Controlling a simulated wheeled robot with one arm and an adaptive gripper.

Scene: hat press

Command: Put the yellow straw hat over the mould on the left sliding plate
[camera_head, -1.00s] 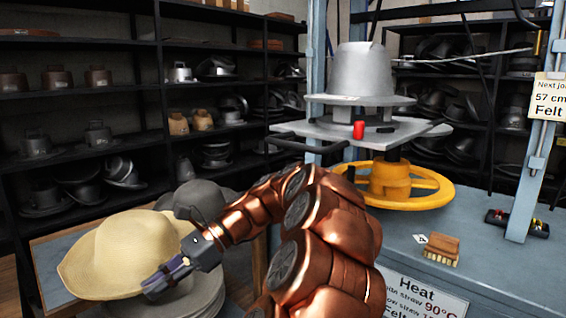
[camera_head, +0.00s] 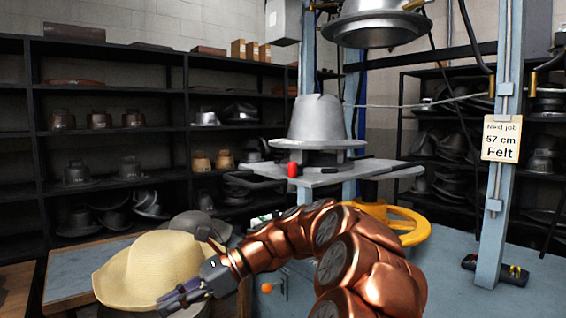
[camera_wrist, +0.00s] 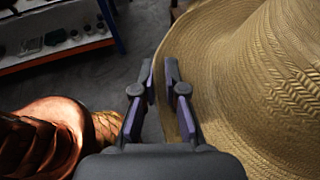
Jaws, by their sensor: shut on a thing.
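The yellow straw hat (camera_head: 148,268) is at the lower left of the head view, crown up. Its brim fills the right of the wrist view (camera_wrist: 235,75). My gripper (camera_head: 172,298) is shut on the near brim edge, with its fingertips (camera_wrist: 172,80) close together there. The grey mould (camera_head: 317,120) stands upright on the sliding plate (camera_head: 385,176), right of and behind the hat, with no hat on it. The hat's underside is hidden, so I cannot tell whether it still touches what is beneath.
The press's upper metal form (camera_head: 380,30) hangs above the mould's plate. A red knob (camera_head: 292,169) stands on the plate and a yellow handwheel (camera_head: 410,228) sits below it. Grey hats (camera_head: 195,223) lie behind the straw hat. Dark shelves (camera_head: 110,133) line the back.

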